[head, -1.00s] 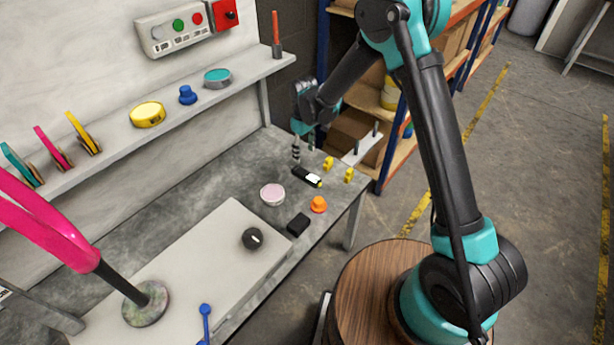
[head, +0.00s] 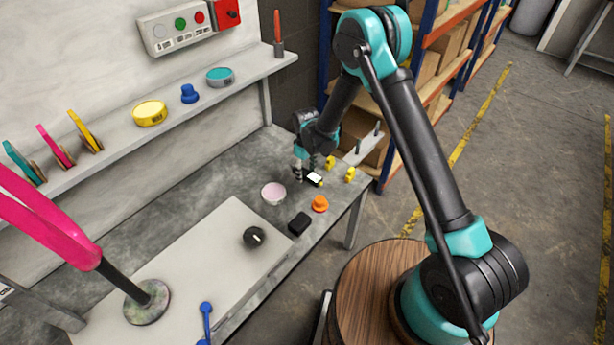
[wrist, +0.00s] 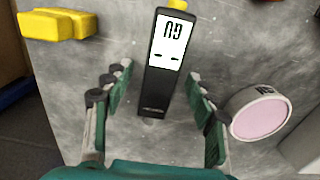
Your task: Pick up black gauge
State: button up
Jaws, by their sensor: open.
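The black gauge (head: 314,179) lies on the grey workbench near its far right end. In the wrist view the gauge (wrist: 162,80) is a slim black body with a white display and a yellow end at the top. My gripper (head: 306,173) is over it, partly hiding it in the head view. In the wrist view my gripper (wrist: 160,88) is open, with one finger on each side of the gauge's lower body. Gaps show between the fingers and the gauge. I cannot tell the exact height of the fingertips above the bench.
A round pink-topped tin (wrist: 260,114) is close to the right finger. Yellow blocks (wrist: 58,24) lie to the upper left. An orange knob (head: 320,204), a black block (head: 299,223) and a white board (head: 203,263) are nearer on the bench. A shelf (head: 135,137) runs along the wall.

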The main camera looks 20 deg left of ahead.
grip_shut()
dwell(0.3)
